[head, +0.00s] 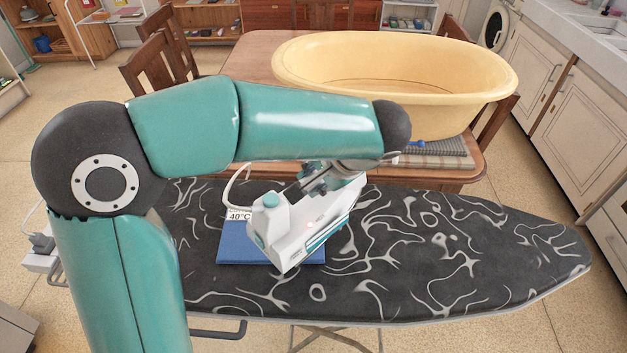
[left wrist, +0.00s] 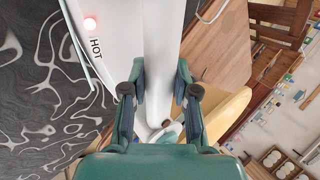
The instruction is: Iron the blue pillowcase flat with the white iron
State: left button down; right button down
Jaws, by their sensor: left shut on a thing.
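The blue pillowcase (head: 232,248) lies folded on the black and white patterned ironing board (head: 440,262), with a "40°C" label (head: 239,215) at its back left. The white iron (head: 285,235) covers the right part of the pillowcase and reaches past its right edge. I cannot tell whether the soleplate presses on the cloth. A red light and the word HOT show on the iron (left wrist: 90,25) in the left wrist view. My left gripper (head: 322,184) is shut on the iron's handle (left wrist: 160,60), with its fingers (left wrist: 158,92) on either side. My right gripper is not in view.
A white cord (head: 232,186) rises behind the iron. A wooden table (head: 262,50) with a large yellow tub (head: 400,65) stands behind the board. The board's right half is clear.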

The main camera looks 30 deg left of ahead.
pick_arm(q)
jog(key=shift+w+r, duration=0.1)
jog(key=shift+r, duration=0.35)
jog(key=shift+r+p, duration=2)
jog(key=shift+r, duration=0.45)
jog(key=shift+f, duration=0.15)
